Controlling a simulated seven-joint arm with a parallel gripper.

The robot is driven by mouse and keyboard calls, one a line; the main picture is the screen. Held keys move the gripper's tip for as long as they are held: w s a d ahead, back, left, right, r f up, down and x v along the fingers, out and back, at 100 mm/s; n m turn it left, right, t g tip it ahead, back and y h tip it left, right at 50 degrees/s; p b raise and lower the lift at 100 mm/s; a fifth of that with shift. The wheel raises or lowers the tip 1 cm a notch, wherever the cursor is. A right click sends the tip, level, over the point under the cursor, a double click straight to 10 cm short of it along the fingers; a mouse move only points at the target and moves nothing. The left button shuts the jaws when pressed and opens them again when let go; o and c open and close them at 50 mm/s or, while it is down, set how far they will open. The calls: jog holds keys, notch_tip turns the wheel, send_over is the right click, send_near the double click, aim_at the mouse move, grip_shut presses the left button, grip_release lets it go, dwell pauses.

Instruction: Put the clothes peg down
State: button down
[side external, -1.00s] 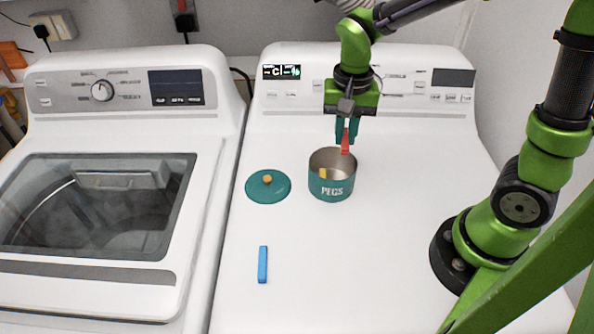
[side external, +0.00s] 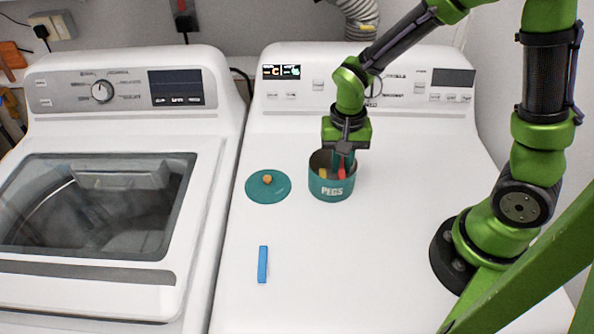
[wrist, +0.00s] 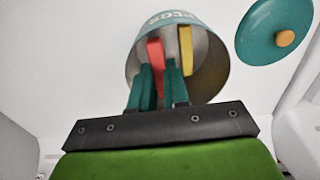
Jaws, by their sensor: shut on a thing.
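My gripper (side external: 342,166) points down into the teal tin marked PEGS (side external: 331,190) on the right-hand machine. It is shut on a red clothes peg (side external: 342,173), which is inside the tin. The wrist view shows the red peg (wrist: 155,54) between the teal fingers (wrist: 160,75), within the rim of the tin (wrist: 216,75). A yellow peg (wrist: 186,50) leans inside the tin beside it. A blue peg (side external: 263,264) lies on the machine top, nearer the front. Whether the red peg touches the tin's floor cannot be told.
The teal lid (side external: 268,187) with an orange knob lies just left of the tin. The white machine top (side external: 385,240) is clear in front and to the right. A second machine with a dark glass door (side external: 95,205) stands to the left.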

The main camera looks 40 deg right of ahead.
aim_at(341, 166)
jog(key=shift+f, duration=0.6)
jog(key=c, duration=1.4)
grip_release()
notch_tip(341, 166, up, 13)
jog(key=s+r+n+t+y, duration=0.2)
jog(key=s+r+n+t, duration=0.3)
jog(key=s+r+t, duration=0.2)
jog(key=shift+s+r, duration=0.35)
jog(key=shift+s, duration=0.2)
